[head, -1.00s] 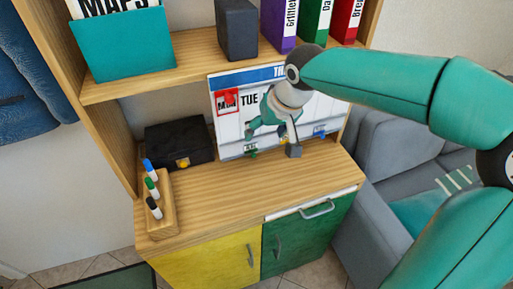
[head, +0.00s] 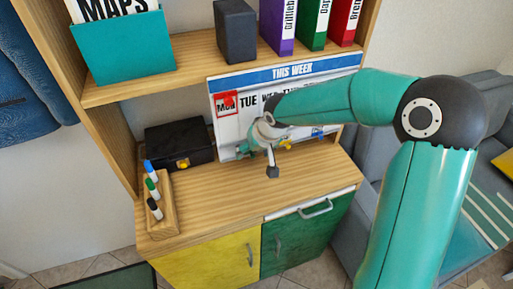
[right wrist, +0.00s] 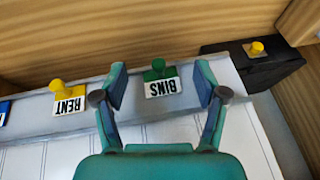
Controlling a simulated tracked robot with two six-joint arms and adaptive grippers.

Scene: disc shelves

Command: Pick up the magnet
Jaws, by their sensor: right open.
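The green magnet (right wrist: 158,72) with a BINS label sits at the lower edge of the whiteboard (head: 291,72). In the right wrist view it lies between the two spread fingers of my right gripper (right wrist: 161,82), with gaps on both sides. My right gripper (head: 261,148) is open and empty in front of the board's lower left in the head view, where it hides the green magnet. A yellow magnet (right wrist: 68,98) labelled RENT is beside it; it also shows in the head view (head: 287,144). A blue magnet (head: 317,132) is farther right. My left gripper is out of view.
A red magnet (head: 229,100) is at MON on the board. A black box (head: 178,143) with a yellow knob stands left of the board. A wooden marker holder (head: 162,216) is at the counter's left edge. The counter's middle (head: 235,195) is clear.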

